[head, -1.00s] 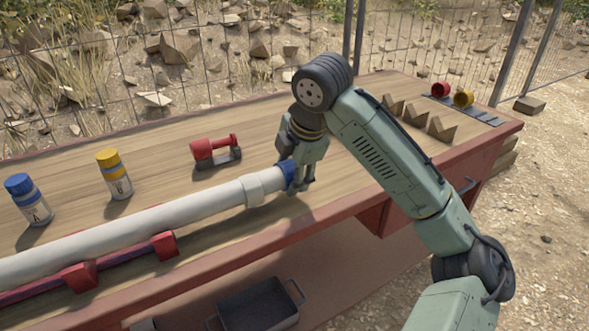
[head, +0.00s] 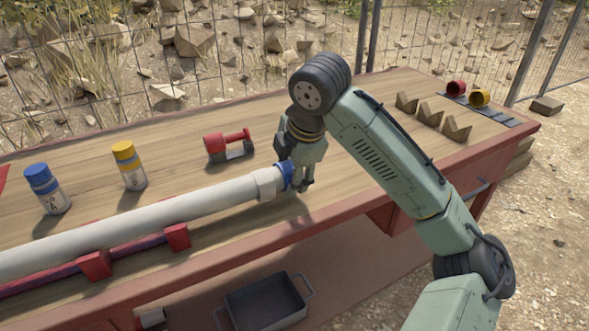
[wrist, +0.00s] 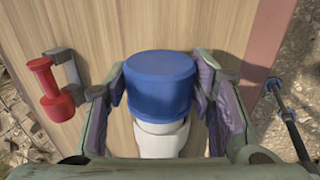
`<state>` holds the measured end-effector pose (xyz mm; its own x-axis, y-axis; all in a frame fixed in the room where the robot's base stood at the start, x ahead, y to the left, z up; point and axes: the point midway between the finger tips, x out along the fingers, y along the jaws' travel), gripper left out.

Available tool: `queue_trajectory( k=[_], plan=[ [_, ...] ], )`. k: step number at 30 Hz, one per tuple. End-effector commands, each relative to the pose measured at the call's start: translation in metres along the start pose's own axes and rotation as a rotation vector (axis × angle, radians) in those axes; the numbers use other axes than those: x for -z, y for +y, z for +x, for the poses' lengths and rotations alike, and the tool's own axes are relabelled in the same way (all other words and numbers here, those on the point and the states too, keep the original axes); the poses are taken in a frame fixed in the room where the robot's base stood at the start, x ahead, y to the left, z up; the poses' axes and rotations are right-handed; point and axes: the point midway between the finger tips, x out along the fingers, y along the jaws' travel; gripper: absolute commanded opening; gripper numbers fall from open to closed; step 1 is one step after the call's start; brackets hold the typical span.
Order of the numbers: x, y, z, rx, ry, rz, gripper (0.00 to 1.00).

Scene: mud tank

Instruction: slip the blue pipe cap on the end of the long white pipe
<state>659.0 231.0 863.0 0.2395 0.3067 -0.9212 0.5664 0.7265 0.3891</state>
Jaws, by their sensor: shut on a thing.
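The long white pipe (head: 180,210) lies along the bench, resting on red supports. Its right end has a thicker white collar. The blue pipe cap (head: 286,175) is at that end, in line with the pipe. My gripper (head: 297,180) is shut on the cap. In the wrist view, the blue cap (wrist: 160,84) sits between the two fingers of my gripper (wrist: 160,95), with the white pipe end (wrist: 160,140) directly below it. The cap appears to meet the collar; how far it covers the pipe is hidden.
A red tool (head: 228,146) stands behind the pipe. A blue-capped bottle (head: 47,190) and a yellow-capped bottle (head: 129,166) stand at the left. A grey tray (head: 265,305) sits below.

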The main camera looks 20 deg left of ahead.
Motion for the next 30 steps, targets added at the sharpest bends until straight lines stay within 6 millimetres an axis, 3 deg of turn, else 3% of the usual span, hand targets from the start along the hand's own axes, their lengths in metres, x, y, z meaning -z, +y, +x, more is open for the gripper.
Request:
queue_trajectory(
  k=[5, 6, 16, 26, 30],
  plan=[
    [0.005, 0.0, 0.0, 0.0, 0.001, 0.0, 0.32],
    [0.006, 0.0, 0.0, 0.0, 0.001, 0.001, 0.5],
    [0.005, 0.0, 0.0, 0.0, 0.0, 0.001, 0.72],
    [0.005, 0.0, -0.001, 0.0, 0.0, 0.0, 0.73],
    [0.005, 0.001, -0.014, -0.002, 0.0, 0.0, 0.73]
  ],
)
